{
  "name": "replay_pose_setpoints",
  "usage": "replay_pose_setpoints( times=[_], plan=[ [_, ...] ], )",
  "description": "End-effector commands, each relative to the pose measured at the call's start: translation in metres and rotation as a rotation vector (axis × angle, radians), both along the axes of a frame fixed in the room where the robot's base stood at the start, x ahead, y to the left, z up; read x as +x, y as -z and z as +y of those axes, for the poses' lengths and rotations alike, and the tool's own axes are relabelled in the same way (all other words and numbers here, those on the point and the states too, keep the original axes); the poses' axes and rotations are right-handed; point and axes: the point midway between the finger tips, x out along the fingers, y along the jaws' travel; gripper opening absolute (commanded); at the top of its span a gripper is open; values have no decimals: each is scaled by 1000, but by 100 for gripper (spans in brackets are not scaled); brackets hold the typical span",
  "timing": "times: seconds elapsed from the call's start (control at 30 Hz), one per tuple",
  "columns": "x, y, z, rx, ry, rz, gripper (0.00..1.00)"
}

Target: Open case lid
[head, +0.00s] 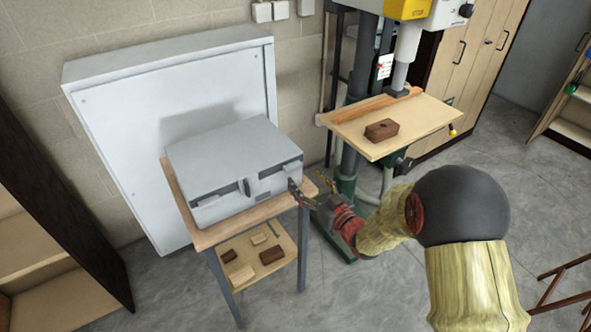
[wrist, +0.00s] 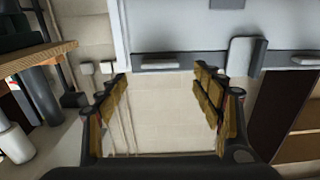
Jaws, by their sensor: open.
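The grey case (head: 235,165) sits on a small wooden-topped table (head: 198,240), its lid (head: 230,142) shut. A raised handle piece (head: 251,186) stands at the middle of its front, between two dark recesses. My gripper (head: 306,188) is at the case's front right corner, with its fingers open. In the wrist view my gripper (wrist: 160,90) shows both fingers spread with nothing between them. The case (wrist: 200,25) fills the top of that view, with the handle piece (wrist: 245,57) and a light latch-like tab (wrist: 158,63) on a dark strip. I cannot tell whether a finger touches the case.
A large white panel (head: 110,110) leans on the wall behind the case. A drill press with a wooden work board (head: 390,118) and brown block (head: 381,130) stands at the right. Several small blocks lie on the table's lower shelf (head: 285,247). Floor in front is clear.

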Motion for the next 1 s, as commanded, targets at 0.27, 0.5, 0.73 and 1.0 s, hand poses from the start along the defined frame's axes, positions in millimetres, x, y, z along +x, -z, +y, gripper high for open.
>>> replay_pose_setpoints(
  times=[0.27, 0.5, 0.73, 1.0],
  plan=[
    [36, 2, 24, 0, -1, 1, 67],
    [54, 0, 34, -1, 0, 0, 67],
    [55, 0, 34, -1, 1, 1, 67],
    [55, 0, 34, -1, 2, 2, 55]
  ],
)
